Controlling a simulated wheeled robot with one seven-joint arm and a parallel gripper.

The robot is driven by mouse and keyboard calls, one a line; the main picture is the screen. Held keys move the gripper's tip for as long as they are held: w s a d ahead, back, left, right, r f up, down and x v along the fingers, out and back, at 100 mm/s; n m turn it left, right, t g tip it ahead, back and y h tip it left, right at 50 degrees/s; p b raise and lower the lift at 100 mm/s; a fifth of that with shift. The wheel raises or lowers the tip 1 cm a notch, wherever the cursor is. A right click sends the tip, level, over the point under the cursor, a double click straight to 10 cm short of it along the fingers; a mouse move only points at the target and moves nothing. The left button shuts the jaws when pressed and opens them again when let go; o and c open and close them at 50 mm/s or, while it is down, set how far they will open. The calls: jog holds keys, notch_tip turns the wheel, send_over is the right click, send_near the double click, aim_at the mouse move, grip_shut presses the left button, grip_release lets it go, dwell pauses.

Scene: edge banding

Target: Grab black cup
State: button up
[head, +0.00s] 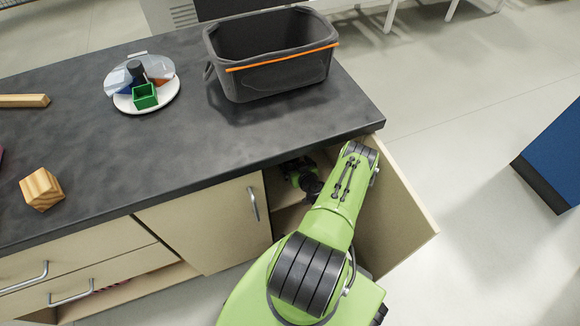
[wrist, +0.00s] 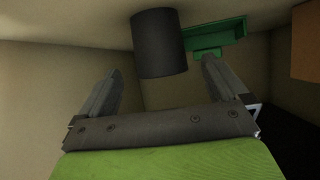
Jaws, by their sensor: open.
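In the wrist view, a black cylindrical cup (wrist: 158,42) is ahead of my gripper (wrist: 161,66), in line with the gap between its two spread fingers. My gripper is open, and I cannot tell whether the fingers touch the cup. In the head view, my arm reaches into the open cabinet under the counter, and the cabinet's edge and the arm hide most of the gripper. Another dark cylindrical object (head: 136,69) stands among items on a white plate (head: 124,103) on the counter.
A green tray-like object (wrist: 222,35) is just right of the cup, and an orange-brown block (wrist: 306,40) is at the far right. An open cabinet door (head: 395,215) stands right of my arm. A grey bin (head: 275,82) and a wooden block (head: 41,188) are on the counter.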

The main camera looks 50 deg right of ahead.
jog(key=b+x, duration=0.2)
jog(key=x, duration=0.2)
jog(key=shift+w+f+b, duration=0.25)
jog(key=shift+f+b, duration=0.05)
jog(key=shift+b, duration=0.1)
jog(key=shift+w+d, duration=0.25)
jog(key=c, duration=1.1)
